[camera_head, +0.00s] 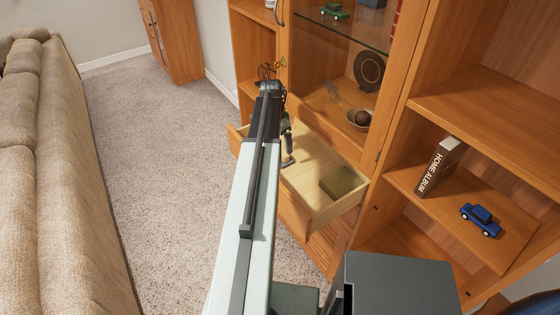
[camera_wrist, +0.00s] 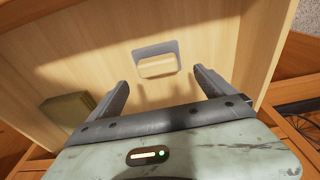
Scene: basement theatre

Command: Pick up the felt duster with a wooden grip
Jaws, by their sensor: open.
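The felt duster (camera_wrist: 171,49) lies on the floor of an open wooden drawer (camera_wrist: 95,45). In the wrist view it is a small grey block with a pale wooden middle. My gripper (camera_wrist: 161,79) is open and empty above the drawer floor. Its fingers are spread to the left and right, and the duster shows ahead of them, roughly between the tips. I see no contact. In the head view my gripper reaches down into the drawer (camera_head: 325,212), and I cannot clearly tell the duster from the gripper there.
An olive-coloured box (camera_head: 344,184) lies in the drawer, left of my gripper in the wrist view (camera_wrist: 68,108). A glass-fronted cabinet (camera_head: 330,75) rises above the drawer. Shelves at right hold a book (camera_head: 438,166) and a blue toy car (camera_head: 480,219). A sofa (camera_head: 45,180) stands at left, with clear carpet between.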

